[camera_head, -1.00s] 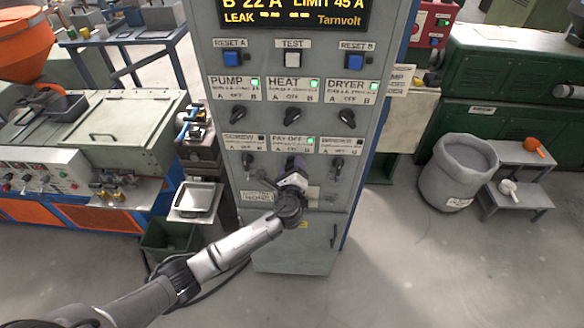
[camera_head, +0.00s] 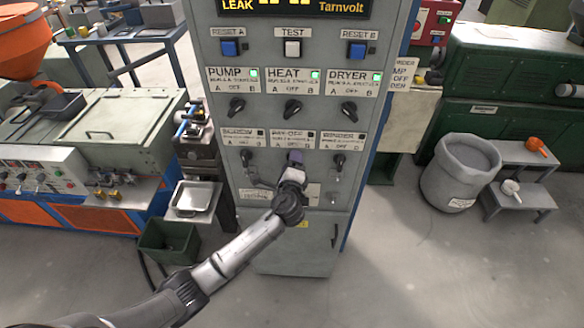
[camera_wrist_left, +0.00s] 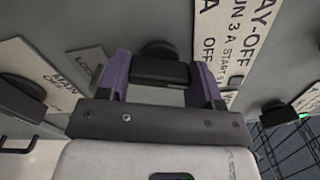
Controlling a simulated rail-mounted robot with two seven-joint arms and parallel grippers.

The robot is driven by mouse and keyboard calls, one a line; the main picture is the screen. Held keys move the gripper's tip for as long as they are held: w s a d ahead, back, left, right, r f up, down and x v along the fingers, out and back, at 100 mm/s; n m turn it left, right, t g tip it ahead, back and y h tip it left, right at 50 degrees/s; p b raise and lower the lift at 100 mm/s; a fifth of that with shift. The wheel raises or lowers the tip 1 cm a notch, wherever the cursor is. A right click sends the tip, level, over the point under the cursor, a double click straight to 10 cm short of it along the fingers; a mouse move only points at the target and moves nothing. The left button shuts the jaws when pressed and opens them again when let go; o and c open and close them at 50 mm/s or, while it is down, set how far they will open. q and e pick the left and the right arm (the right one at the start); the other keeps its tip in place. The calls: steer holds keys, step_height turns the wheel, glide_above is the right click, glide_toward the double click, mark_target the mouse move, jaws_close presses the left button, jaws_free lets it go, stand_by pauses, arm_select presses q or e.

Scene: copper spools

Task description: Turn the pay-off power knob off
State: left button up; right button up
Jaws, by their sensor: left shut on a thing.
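The grey control cabinet (camera_head: 215,110) stands in the middle of the head view. The pay-off label plate (camera_head: 292,138) is in its lower row, and the small lamp (camera_head: 312,134) on it looks dark. My left gripper (camera_head: 295,158) reaches up to the pay-off knob, which it mostly hides in the head view. In the left wrist view the black pay-off knob (camera_wrist_left: 160,70) sits between the two purple fingers of the left gripper (camera_wrist_left: 163,82), which are shut on it. My right gripper is not in view.
The screw knob (camera_head: 246,158) and winder knob (camera_head: 338,160) sit close on either side. The pump, heat and dryer knobs are above, with green lamps. A grey bin (camera_head: 458,172) and steps (camera_head: 520,200) stand right; a green crate (camera_head: 168,240) stands left.

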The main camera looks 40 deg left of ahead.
arm_select(q)
steer(key=shift+n+b, duration=1.1)
steer(key=shift+n, duration=0.8)
steer(key=o, duration=0.9)
steer(key=shift+v, duration=6.95)
steer(key=shift+n, duration=0.3)
